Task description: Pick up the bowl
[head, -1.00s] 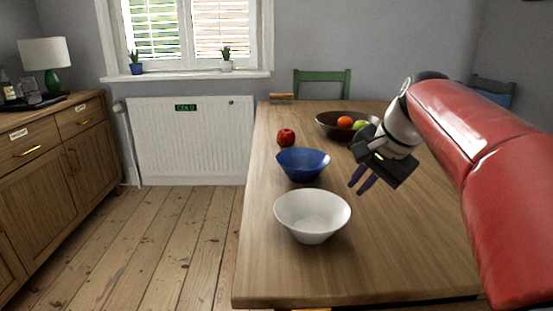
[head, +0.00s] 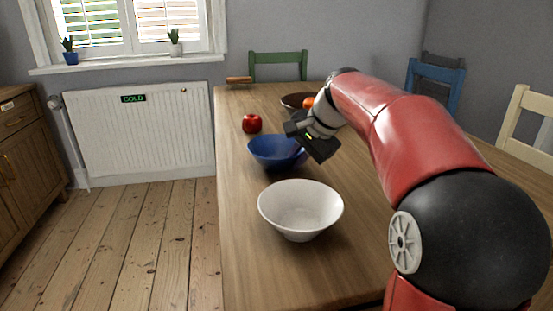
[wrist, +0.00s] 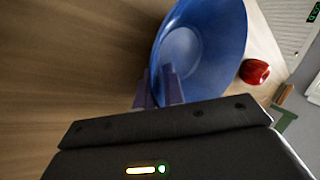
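The blue bowl (head: 272,152) stands upright on the wooden table and fills the upper middle of the wrist view (wrist: 205,45). A white bowl (head: 300,208) stands nearer on the table, empty. My gripper (head: 297,150) is at the right side of the blue bowl. In the wrist view its two purple fingers (wrist: 157,85) are apart, one outside the blue bowl's wall and one over its inside, with the rim between them. I cannot tell whether either finger touches the bowl. In the head view the gripper body hides part of the bowl's right rim.
A red apple (head: 252,124) lies behind the blue bowl. A dark fruit bowl (head: 293,101) with an orange (head: 308,103) stands farther back, partly hidden by my arm. Chairs stand around the table (head: 245,255). The table's near left part is clear.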

